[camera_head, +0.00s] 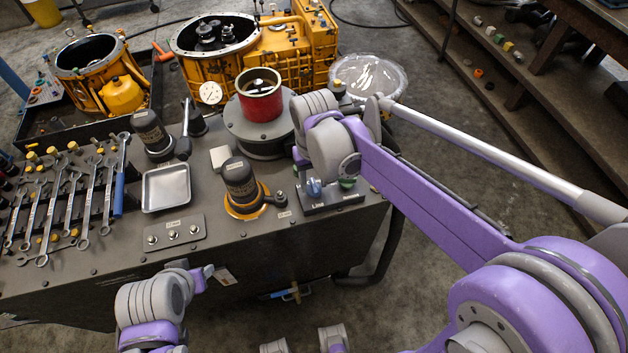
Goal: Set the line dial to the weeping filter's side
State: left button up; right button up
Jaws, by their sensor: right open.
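The line dial (314,187) is a small blue knob on a dark block labelled LINE, at the bench's front right. A green part (347,183) sits beside it. Two dark filter canisters stand on the bench. The front filter (239,178) has an amber wet-looking ring around its base; the rear filter (148,130) shows no such ring. My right gripper (301,158) is open just above and behind the dial, mostly hidden by its wrist. I see no contact with the dial. My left gripper (207,271) is low at the bench's front edge; its jaws are unclear.
A red cylinder (262,108) on a grey round base stands behind the dial. A metal tray (166,188), a panel with several knobs (173,233) and several wrenches (108,190) lie left. Yellow housings (295,55) stand behind the bench. Shelves (520,80) stand at right.

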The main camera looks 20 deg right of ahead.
jog(key=shift+f, duration=0.2)
jog(key=shift+c, duration=0.3)
grip_shut()
jog(key=shift+m, duration=0.4)
jog(key=m, duration=0.3)
jog(key=shift+m, duration=2.6)
jog(key=shift+b, duration=0.3)
